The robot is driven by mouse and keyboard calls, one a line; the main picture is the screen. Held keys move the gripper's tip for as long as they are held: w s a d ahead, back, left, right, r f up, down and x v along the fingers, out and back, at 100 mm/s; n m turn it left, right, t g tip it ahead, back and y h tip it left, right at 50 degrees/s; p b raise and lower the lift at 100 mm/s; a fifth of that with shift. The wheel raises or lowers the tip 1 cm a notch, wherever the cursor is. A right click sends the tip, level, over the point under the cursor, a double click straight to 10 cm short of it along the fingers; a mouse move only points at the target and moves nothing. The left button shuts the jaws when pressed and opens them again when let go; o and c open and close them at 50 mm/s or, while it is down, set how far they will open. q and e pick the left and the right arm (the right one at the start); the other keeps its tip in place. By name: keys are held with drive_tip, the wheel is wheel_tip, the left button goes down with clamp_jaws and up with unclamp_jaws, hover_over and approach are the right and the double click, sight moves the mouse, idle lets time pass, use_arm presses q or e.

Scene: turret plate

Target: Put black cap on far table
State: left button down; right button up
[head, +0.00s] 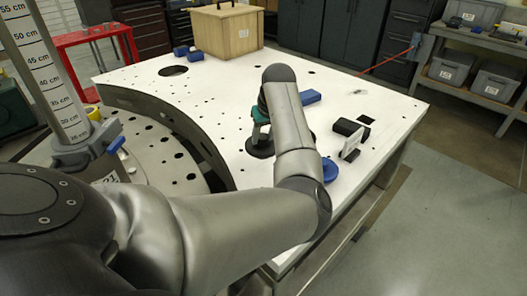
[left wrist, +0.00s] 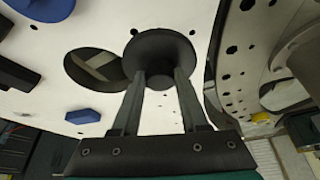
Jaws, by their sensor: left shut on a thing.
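My left gripper (head: 258,132) points down over the middle of the white plate-topped table (head: 215,110). It is shut on a black cap (left wrist: 160,52), a round disc with a short stem between the fingers (left wrist: 157,98). In the head view the black cap (head: 259,150) shows as a dark disc below the fingers, at or close above the plate; I cannot tell if it touches. A large round hole (left wrist: 92,68) lies beside the cap. My right gripper is not in view.
A wooden box (head: 225,32) and blue blocks (head: 187,53) stand at the back of the plate. Black and white items (head: 350,140) and a blue round piece (head: 329,169) lie right of my arm. A grey shelf (head: 480,75) with bins stands far right.

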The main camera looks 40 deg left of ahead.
sight(265, 147)
use_arm(q)
wheel_tip(265, 147, down, 5)
drive_tip(key=shift+f, duration=0.2)
drive_tip(key=shift+c, duration=2.2)
unclamp_jaws()
drive_tip(key=shift+f, duration=0.15)
drive_tip(key=p+v, duration=0.1)
drive_tip(key=v, duration=1.1)
